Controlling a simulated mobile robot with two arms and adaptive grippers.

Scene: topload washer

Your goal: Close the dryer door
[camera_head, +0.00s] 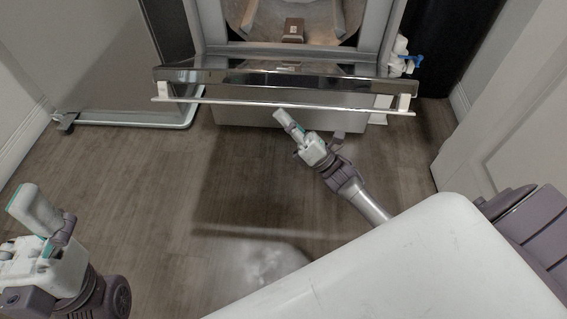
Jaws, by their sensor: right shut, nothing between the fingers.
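The dryer (382,28) stands at the top centre, its opening and light-coloured inside showing. Its door (270,76) is open, tipped down and out in front of the opening, with a long light handle bar (240,103) along its near edge. My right gripper (284,118) is shut and empty, just below the bar near its middle. Its tip looks close to the bar; I cannot tell whether they touch. My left gripper (42,215) is at the lower left, over the floor and well away from the door. I cannot tell how far its fingers are apart.
A grey appliance or cabinet (120,60) stands left of the dryer. White fittings with a blue part (412,60) are at the dryer's right. A white panelled door or wall (510,130) is at the right. The wooden floor (150,180) in front is clear.

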